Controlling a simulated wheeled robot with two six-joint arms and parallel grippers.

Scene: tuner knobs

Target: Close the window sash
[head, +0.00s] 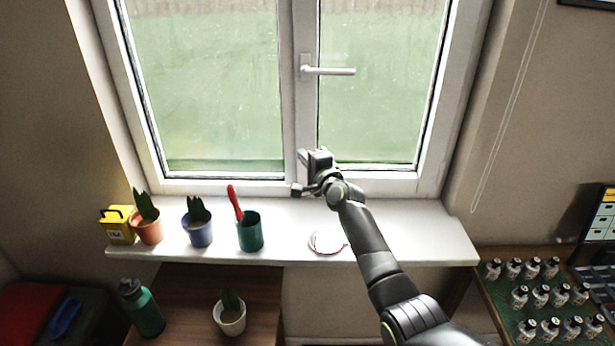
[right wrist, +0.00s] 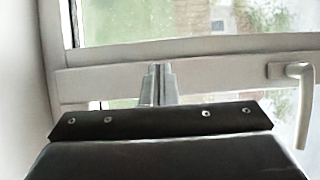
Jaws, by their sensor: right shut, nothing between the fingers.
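The window sash (head: 428,142) is the right-hand glazed pane in a white frame. Its handle (head: 330,71) points level to the right; in the right wrist view the handle (right wrist: 294,88) is at the right edge. I cannot tell whether a gap stands between sash and frame. My right gripper (head: 303,158) is in front of the lower part of the middle upright, below the handle. In the right wrist view its fingers (right wrist: 158,78) are together and empty, in front of a white frame bar. I cannot tell whether they touch it. My left gripper is out of view.
The sill (head: 400,235) holds a yellow box (head: 117,226), an orange pot (head: 148,230), a blue pot (head: 199,233), a green pot (head: 250,235) with a red tool, and a pale ring-shaped item (head: 326,241) near my right arm. The sill's right part is clear.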

